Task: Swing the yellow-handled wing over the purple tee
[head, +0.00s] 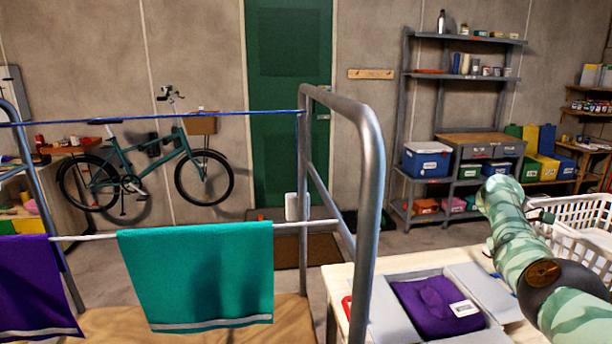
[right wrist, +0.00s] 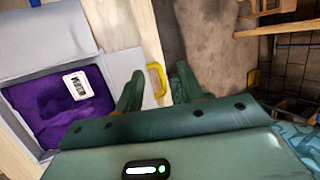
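The purple tee (head: 428,310) lies folded with a white label on a grey folding board on the pale wooden table; it also shows in the right wrist view (right wrist: 45,125). The right-hand wing (head: 483,290) lies flat beside the tee. In the right wrist view this grey wing (right wrist: 124,75) has the yellow handle (right wrist: 157,80) at its outer edge. My right gripper (right wrist: 158,92) is open, with the handle showing between its fingertips and apparently not gripped. The handle is not visible in the head view. My left gripper is out of view.
A metal drying rack (head: 367,150) with a teal towel (head: 200,275) and a purple towel (head: 32,285) stands left of the table. A white laundry basket (head: 590,212) is at the right. A red handle (head: 347,305) is at the board's left.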

